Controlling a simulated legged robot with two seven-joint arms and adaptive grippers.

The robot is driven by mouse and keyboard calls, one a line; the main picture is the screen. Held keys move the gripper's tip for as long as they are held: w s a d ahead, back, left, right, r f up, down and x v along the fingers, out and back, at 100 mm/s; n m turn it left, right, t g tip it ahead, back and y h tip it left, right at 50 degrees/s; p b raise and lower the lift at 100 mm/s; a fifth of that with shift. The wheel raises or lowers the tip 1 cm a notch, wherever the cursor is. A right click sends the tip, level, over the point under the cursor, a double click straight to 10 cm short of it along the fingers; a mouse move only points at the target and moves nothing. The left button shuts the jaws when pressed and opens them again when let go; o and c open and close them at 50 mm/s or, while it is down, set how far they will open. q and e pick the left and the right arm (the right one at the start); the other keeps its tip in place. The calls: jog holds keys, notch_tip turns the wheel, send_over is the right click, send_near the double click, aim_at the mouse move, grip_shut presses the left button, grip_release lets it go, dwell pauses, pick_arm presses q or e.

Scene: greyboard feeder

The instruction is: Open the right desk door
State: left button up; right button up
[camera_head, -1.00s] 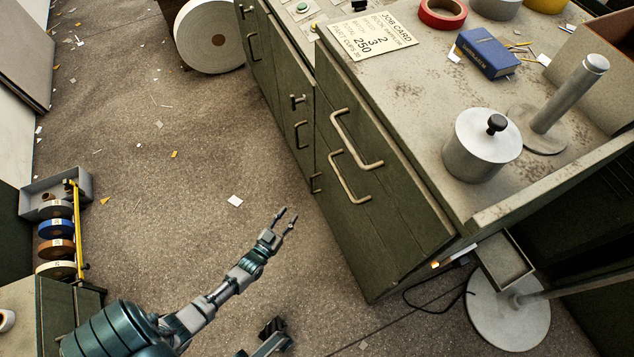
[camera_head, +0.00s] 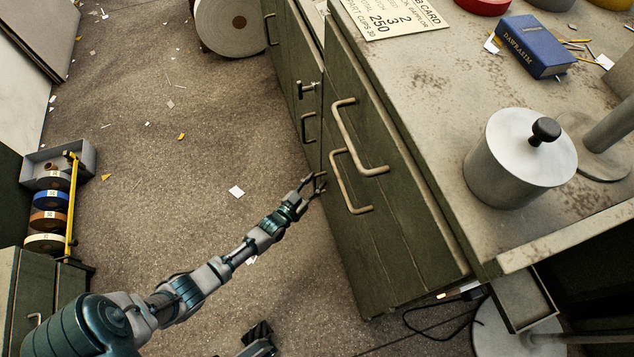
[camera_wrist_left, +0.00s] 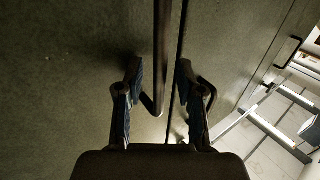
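The dark green desk front (camera_head: 385,255) stands at centre right in the head view. Its right part carries two large bent pull handles, an upper one (camera_head: 357,145) and a lower one (camera_head: 346,190). My left gripper (camera_head: 316,185) is open at the desk front, left of the lower handle, by the seam between panels. In the left wrist view the fingers (camera_wrist_left: 160,88) are spread. A handle bar (camera_wrist_left: 161,55) runs down between them and bends near the fingertips, beside a dark vertical seam. I cannot tell whether they touch. My right gripper is not clearly visible.
A lidded metal pot (camera_head: 505,170), a blue book (camera_head: 537,45) and a job card (camera_head: 395,15) lie on the desktop. A tray of tape rolls (camera_head: 85,155) stands at the left. The floor (camera_head: 180,200) between is mostly clear, with paper scraps.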

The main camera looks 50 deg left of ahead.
pick_arm(q)
grip_shut()
jog(key=shift+s, duration=0.1)
